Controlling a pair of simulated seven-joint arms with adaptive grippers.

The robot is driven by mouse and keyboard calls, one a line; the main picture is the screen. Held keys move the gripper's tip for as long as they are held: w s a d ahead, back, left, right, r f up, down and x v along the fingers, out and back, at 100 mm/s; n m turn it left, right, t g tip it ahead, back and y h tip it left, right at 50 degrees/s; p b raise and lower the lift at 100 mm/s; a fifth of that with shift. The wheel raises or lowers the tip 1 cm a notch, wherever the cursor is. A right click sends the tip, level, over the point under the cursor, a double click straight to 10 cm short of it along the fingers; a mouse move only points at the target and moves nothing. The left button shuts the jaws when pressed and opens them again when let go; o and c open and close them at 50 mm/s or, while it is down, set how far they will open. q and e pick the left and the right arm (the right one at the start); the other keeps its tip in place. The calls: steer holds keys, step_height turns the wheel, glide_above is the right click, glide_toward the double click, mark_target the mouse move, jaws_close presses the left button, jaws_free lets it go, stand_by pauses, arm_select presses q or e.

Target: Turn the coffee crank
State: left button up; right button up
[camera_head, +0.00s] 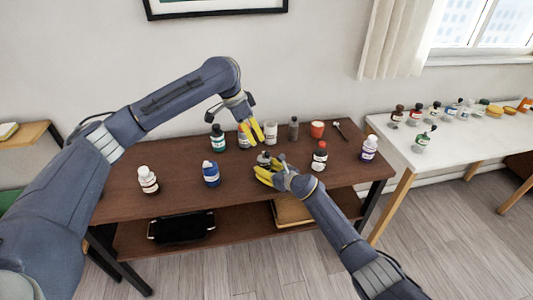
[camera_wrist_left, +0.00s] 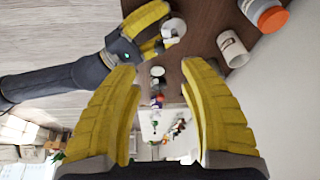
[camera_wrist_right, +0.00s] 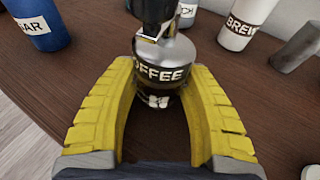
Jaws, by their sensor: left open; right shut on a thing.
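The coffee grinder (camera_head: 263,158), a metallic jar labelled "COFFEE" with a dark upper part, stands on the brown table. It fills the upper middle of the right wrist view (camera_wrist_right: 163,72). Its top looks round and pale in the left wrist view (camera_wrist_left: 175,28); the crank arm is not clear. My right gripper (camera_head: 263,174) is shut on the grinder's lower body, with yellow fingers on both sides in the right wrist view (camera_wrist_right: 163,92). My left gripper (camera_head: 252,132) is open and empty, above and just behind the grinder, fingers apart in its wrist view (camera_wrist_left: 156,75).
A white side table (camera_head: 440,160) holds several bottles.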

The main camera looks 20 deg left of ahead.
mark_target(267, 152)
arm_select(q)
steer(key=w+d+f, duration=0.1)
steer(key=f, duration=0.2)
steer(key=w+d+f+n, duration=0.1)
steer(key=f, duration=0.3)
steer(key=w+d+f+n, duration=0.1)
steer(key=f, duration=0.2)
steer(key=shift+w+d+f, duration=0.25)
steer(key=shift+d+f, duration=0.1)
steer(key=shift+f, duration=0.05)
jaws_close()
stand_by(0.4)
